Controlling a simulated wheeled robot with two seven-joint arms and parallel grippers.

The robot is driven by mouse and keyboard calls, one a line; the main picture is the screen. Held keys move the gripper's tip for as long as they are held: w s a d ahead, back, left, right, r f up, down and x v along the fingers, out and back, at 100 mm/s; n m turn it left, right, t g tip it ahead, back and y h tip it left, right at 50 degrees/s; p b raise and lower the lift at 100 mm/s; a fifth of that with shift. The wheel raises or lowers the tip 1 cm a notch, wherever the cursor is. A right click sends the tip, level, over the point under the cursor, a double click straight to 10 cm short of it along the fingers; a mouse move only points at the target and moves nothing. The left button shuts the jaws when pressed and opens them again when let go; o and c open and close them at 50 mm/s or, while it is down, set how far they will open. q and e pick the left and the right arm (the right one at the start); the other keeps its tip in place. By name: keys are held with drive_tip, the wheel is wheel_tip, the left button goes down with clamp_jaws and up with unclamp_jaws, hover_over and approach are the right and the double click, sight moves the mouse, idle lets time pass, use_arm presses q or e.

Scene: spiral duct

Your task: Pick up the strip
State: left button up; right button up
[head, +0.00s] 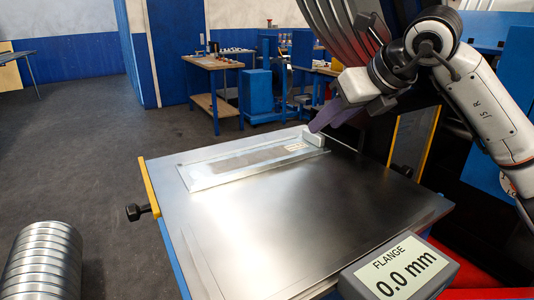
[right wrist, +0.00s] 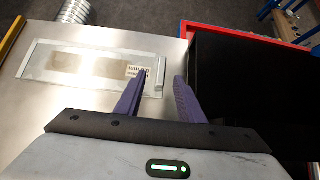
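The strip (head: 212,172) is a flat, shiny metal sheet lying on the metal table top, with a duller middle and a small printed label near its right end. It also shows in the right wrist view (right wrist: 50,72). A small pale block (head: 313,138) stands at its right end. My right gripper (head: 314,128) has purple fingers and is at that end, near the block. In the right wrist view its fingers (right wrist: 160,76) are spread apart, with the block's bar between the tips. Whether they touch anything is unclear. My left gripper is out of view.
The metal table (head: 300,215) is bare in front of the strip. A display box (head: 398,275) reading "FLANGE 0.0 mm" sits at its front right corner. A ribbed spiral duct (head: 42,262) stands at the lower left. A black panel (right wrist: 235,90) lies right of the table edge.

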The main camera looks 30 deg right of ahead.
sight(318, 135)
drive_tip(key=x, duration=0.5)
drive_tip(key=shift+w, duration=0.15)
drive_tip(key=shift+d, duration=0.1)
clamp_jaws()
